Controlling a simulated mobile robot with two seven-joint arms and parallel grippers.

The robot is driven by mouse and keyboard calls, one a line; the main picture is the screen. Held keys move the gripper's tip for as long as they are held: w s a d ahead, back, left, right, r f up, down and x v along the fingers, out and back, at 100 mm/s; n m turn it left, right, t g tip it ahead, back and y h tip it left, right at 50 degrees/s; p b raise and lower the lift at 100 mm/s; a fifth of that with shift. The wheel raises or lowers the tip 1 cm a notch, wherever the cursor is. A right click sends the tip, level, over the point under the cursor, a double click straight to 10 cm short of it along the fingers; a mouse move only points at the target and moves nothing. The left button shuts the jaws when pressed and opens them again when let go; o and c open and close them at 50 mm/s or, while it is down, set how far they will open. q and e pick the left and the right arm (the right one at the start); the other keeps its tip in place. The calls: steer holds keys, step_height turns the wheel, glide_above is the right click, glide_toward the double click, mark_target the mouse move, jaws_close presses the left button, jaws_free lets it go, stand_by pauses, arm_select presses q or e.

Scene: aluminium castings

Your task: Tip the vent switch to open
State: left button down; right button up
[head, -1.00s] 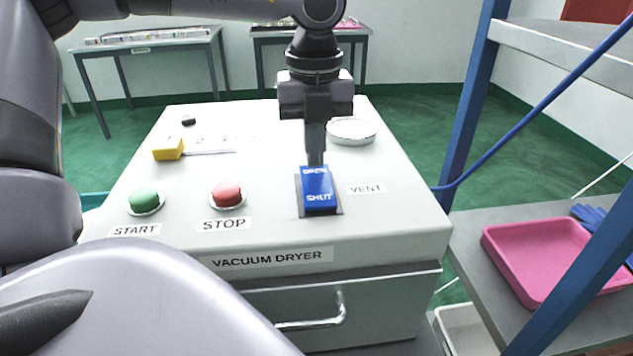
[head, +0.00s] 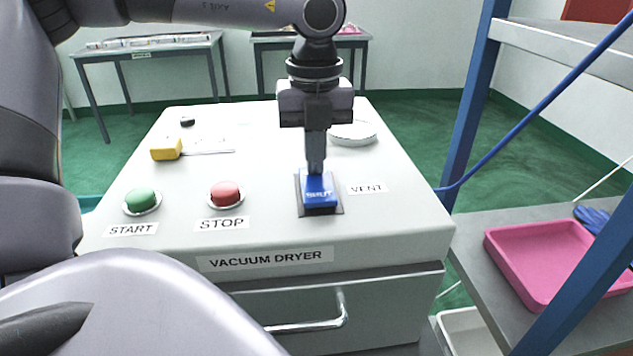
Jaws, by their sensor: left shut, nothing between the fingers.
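The vent switch (head: 319,193) is a blue rocker in a dark frame on the dryer's top, left of the VENT label (head: 367,188). My left gripper (head: 316,172) is shut and empty, pointing straight down. Its fingertips are at the far, OPEN end of the rocker and appear to touch it, hiding that end and its word. The near end, marked SHUT, stands raised, so the rocker looks tipped down at the far end. My right gripper is not in view.
The vacuum dryer panel also carries a green START button (head: 142,201), a red STOP button (head: 226,194), a yellow block (head: 166,149) and a round white dish-like part (head: 353,132). A blue-posted rack with a pink tray (head: 545,262) stands at right.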

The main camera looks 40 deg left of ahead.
arm_select(q)
steer(key=shift+r+p, duration=2.1)
steer(key=shift+r, duration=1.35)
steer(key=shift+f, duration=0.1)
